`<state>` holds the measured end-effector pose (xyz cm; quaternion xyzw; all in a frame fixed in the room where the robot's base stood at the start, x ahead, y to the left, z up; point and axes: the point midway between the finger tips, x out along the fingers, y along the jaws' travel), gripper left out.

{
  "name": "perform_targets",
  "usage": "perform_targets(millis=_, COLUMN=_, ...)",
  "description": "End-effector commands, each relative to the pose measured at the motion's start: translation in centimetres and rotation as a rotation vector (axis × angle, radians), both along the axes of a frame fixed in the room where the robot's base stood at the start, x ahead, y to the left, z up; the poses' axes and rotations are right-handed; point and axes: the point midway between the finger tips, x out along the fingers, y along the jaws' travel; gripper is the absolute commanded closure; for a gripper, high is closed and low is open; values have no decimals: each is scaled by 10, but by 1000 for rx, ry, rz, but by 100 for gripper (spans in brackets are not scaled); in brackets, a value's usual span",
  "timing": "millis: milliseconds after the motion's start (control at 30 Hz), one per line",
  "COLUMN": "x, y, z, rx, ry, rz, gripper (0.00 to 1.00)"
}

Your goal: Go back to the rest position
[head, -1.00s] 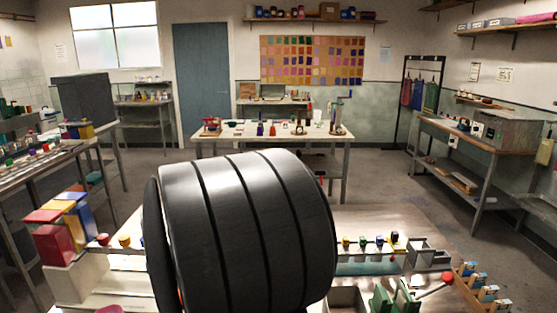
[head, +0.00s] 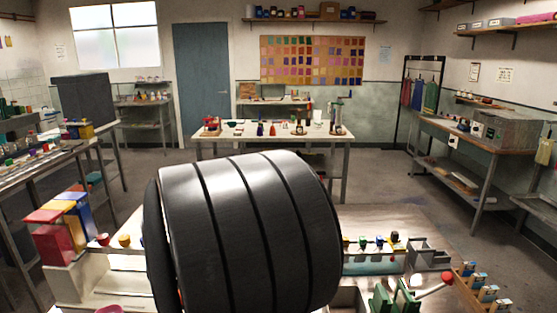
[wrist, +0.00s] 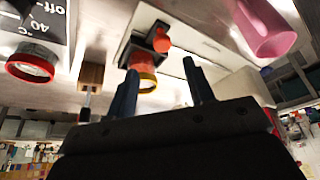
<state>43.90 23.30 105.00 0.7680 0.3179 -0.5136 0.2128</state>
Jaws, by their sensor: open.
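My gripper (wrist: 159,66) shows in the wrist view with its two dark blue fingers apart and nothing seen between them. Beyond the fingers are an orange-red piece with a dark block (wrist: 150,42) and a yellow ring (wrist: 148,82). The view looks upside down, with the bench surface at the top. In the head view, a large dark ribbed link of my arm fills the middle front and hides part of the bench; my gripper does not show there.
A pink cup (wrist: 266,32) and a red-rimmed round thing (wrist: 30,66) flank the gripper in the wrist view. In the head view, red, yellow and blue bins (head: 57,232) stand left, small bottles (head: 378,241), a grey tray (head: 430,256) and a green rack (head: 394,300) right.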

Motion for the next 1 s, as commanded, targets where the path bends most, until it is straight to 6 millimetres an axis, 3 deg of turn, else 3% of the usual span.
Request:
perform_targets(millis=500, x=22, y=23, z=-77, rx=-1, ry=2, rz=0, gripper=52)
perform_targets(millis=667, x=22, y=39, z=-74, rx=1, ry=-2, rz=3, gripper=52)
perform_targets(millis=933, x=22, y=40, z=-74, rx=1, ry=-1, rz=0, gripper=52)
perform_targets(millis=1000, x=22, y=40, z=-74, rx=1, ry=-1, rz=0, gripper=38)
